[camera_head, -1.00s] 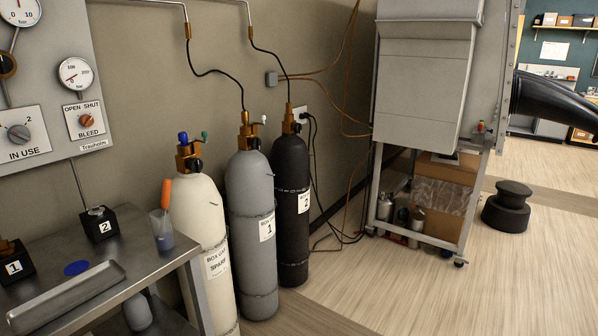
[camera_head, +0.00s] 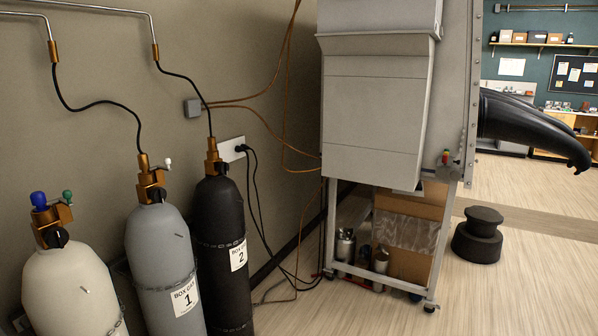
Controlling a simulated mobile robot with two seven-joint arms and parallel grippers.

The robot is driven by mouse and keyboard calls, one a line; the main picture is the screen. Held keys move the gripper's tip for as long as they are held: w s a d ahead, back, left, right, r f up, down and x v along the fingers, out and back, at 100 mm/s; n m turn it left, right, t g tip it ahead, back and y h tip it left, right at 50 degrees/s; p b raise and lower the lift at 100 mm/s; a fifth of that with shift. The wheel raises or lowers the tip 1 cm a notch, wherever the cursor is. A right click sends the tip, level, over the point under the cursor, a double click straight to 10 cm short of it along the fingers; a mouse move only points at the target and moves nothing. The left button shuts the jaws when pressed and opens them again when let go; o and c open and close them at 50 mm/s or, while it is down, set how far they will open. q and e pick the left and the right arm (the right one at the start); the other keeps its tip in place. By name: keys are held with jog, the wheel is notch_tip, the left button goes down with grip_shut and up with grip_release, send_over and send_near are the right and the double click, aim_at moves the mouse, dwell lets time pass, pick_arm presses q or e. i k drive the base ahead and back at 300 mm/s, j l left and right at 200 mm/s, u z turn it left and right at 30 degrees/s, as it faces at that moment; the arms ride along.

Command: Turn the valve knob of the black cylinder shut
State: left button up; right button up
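The black cylinder (camera_head: 222,255) stands upright against the wall, with a white label reading "BOX GAS 2". Its brass valve (camera_head: 212,158) is on top, with a black hose running up from it to a wall pipe. A small black part shows beside the valve at the cylinder's shoulder; how far the knob is turned cannot be told. Neither of my grippers is in view.
A grey cylinder (camera_head: 158,248) labelled 1 stands left of the black one, and a cream cylinder (camera_head: 68,290) further left. A grey cabinet on a wheeled frame (camera_head: 376,120) stands to the right. Cables hang between.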

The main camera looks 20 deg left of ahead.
aim_at(223, 167)
jog(key=i+l+u, duration=0.1)
jog(key=i, duration=0.4)
jog(key=i+l+u, duration=0.1)
jog(key=i, duration=0.4)
jog(key=i+l+u, duration=0.1)
jog(key=i, duration=0.4)
jog(key=i+l+u, duration=0.15)
jog(key=i+u, duration=0.2)
jog(key=i+l+u, duration=0.2)
jog(key=u, duration=0.2)
jog(key=i+l+u, duration=0.35)
jog(key=k, duration=0.1)
